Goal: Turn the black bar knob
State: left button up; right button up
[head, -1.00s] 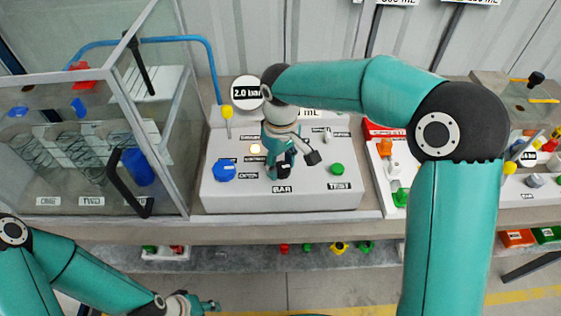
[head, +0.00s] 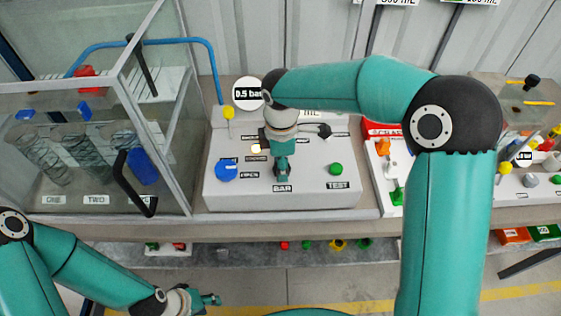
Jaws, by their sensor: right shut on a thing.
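The white control panel (head: 310,198) stands on the bench, with a BAR label (head: 283,188) on its front part. My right gripper (head: 281,176) reaches down just behind that label and is shut on the black bar knob, which its fingers and wrist hide almost fully. The round display (head: 248,94) at the back of the panel reads 0.5 bar. My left gripper (head: 211,300) is low in front of the bench, away from the panel; its fingers are too small to tell open from shut.
A blue knob (head: 227,169), a green button (head: 336,169) and a yellow lever (head: 229,122) are on the same panel near my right gripper. A glass cabinet with a black handle (head: 128,180) stands to the left. A white tray with coloured parts (head: 397,196) is to the right.

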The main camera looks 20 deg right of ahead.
jog(key=shift+w+r+n+p, duration=0.1)
jog(key=shift+n+p, duration=0.1)
jog(key=shift+n, duration=0.75)
jog(key=shift+w+r+n+p, duration=0.1)
jog(key=shift+n+p, duration=0.1)
jog(key=shift+n, duration=0.75)
jog(key=o, duration=0.9)
jog(key=shift+o, duration=1.2)
jog(key=shift+s+f, duration=0.1)
notch_tip(320, 180, up, 12)
jog(key=shift+f, duration=0.1)
